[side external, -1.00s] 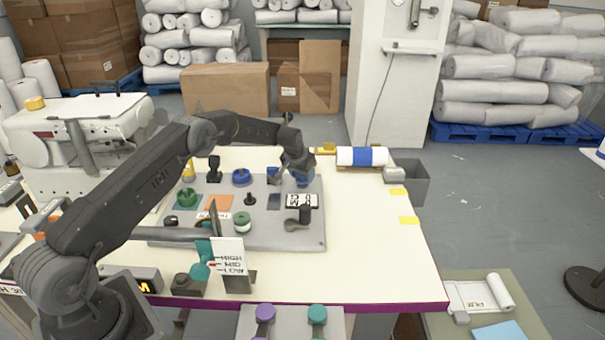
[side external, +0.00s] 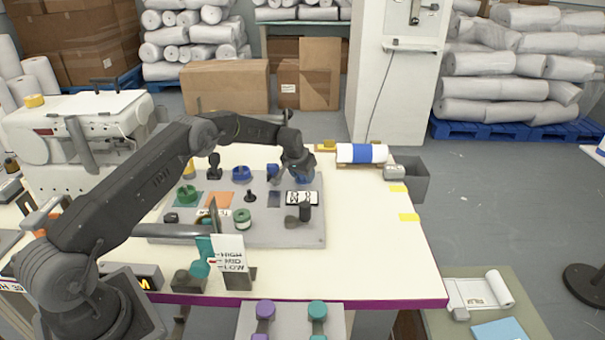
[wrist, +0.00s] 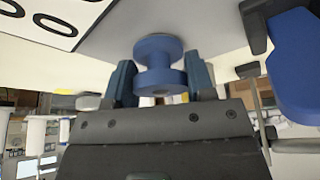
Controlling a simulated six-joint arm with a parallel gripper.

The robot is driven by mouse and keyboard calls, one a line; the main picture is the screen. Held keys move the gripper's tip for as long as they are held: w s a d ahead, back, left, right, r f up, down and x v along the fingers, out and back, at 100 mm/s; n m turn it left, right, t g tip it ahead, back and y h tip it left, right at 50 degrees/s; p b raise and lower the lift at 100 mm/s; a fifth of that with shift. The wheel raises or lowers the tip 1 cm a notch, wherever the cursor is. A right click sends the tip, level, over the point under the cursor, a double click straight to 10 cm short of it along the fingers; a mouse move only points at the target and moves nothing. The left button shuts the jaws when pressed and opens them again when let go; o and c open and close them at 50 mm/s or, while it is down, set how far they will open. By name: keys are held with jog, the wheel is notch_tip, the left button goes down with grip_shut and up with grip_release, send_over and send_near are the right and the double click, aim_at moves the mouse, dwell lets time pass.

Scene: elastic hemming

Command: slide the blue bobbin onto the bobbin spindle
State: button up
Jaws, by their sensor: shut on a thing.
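My gripper (side external: 301,165) is over the far right part of the grey work plate (side external: 312,236). It is shut on the blue bobbin (wrist: 158,50), a spool with two wide flanges. In the wrist view the bobbin sits between the two fingers. In the side view it shows as a small blue shape (side external: 305,175) under the gripper. A short dark post with a round base (side external: 250,196) stands mid-plate, left of the gripper. I cannot tell for certain whether it is the bobbin spindle. Its top looks bare.
A green-topped spool (side external: 243,217), a green piece (side external: 187,196) and a blue ring-like piece (side external: 241,174) are on the plate. A black-and-white label (side external: 302,198) lies below the gripper, near a dark knob (side external: 305,212).

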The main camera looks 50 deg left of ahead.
jog(key=o, duration=0.9)
jog(key=shift+c, duration=0.2)
jog(key=v, duration=1.3)
jog(key=shift+s+r, duration=0.15)
jog(key=shift+r, duration=0.15)
